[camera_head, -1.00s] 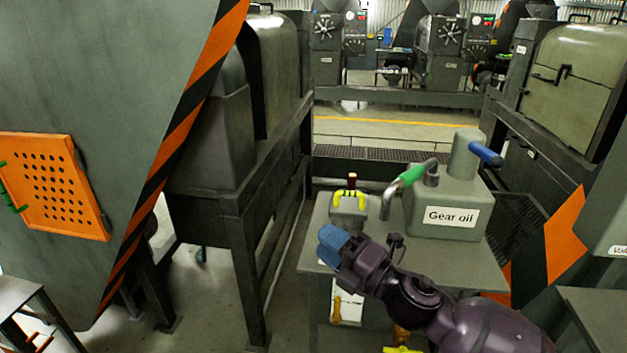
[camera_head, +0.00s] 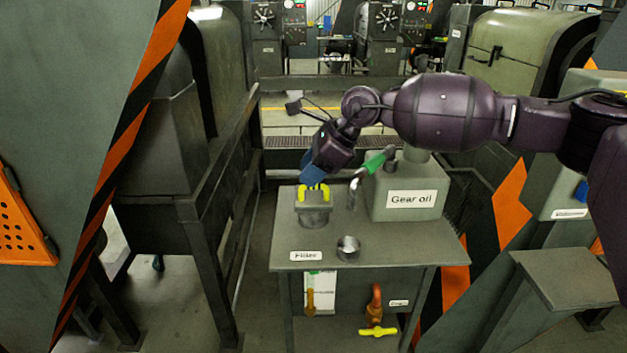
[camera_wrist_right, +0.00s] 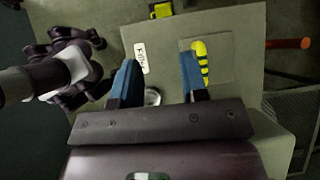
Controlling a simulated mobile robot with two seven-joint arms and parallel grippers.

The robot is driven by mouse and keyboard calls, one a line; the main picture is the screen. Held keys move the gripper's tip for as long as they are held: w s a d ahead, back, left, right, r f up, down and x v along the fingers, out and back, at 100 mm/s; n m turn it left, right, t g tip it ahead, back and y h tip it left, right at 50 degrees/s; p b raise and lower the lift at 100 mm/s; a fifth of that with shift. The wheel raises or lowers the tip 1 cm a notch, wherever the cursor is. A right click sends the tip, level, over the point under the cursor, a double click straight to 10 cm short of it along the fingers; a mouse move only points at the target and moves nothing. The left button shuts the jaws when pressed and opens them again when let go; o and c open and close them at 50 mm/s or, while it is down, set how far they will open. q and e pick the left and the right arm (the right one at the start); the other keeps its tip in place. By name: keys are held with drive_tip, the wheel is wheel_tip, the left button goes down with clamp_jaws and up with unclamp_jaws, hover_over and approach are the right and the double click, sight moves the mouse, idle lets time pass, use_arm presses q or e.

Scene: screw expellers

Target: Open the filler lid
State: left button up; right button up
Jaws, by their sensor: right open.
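The filler (camera_head: 314,214) is a grey unit on the tabletop behind a "Filler" label, and its lid carries a yellow handle (camera_head: 301,193). The lid looks closed. My right gripper (camera_head: 312,182) points down with blue fingers just above and behind the handle in the head view. In the right wrist view my right gripper (camera_wrist_right: 158,75) is open with nothing between its fingers. The yellow handle with dark marks (camera_wrist_right: 203,62) lies by the right-hand finger, which partly covers it. I cannot tell if they touch. My left gripper is not in view.
A grey "Gear oil" can (camera_head: 405,183) with a green-handled spout stands right of the filler. A small open metal cup (camera_head: 348,247) sits at the table's front. Orange and yellow valves (camera_head: 376,305) are below. The tabletop (camera_head: 410,250) is clear at front right.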

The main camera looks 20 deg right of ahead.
sight(317, 185)
drive_tip(key=w+d+r+h, duration=0.2)
drive_tip(key=d+r+h, duration=0.1)
drive_tip(key=d, duration=0.3)
drive_tip(key=shift+t, duration=0.3)
drive_tip(key=x, duration=1)
drive_tip(key=shift+w+f+p, duration=0.1)
drive_tip(key=shift+p, duration=0.3)
clamp_jaws()
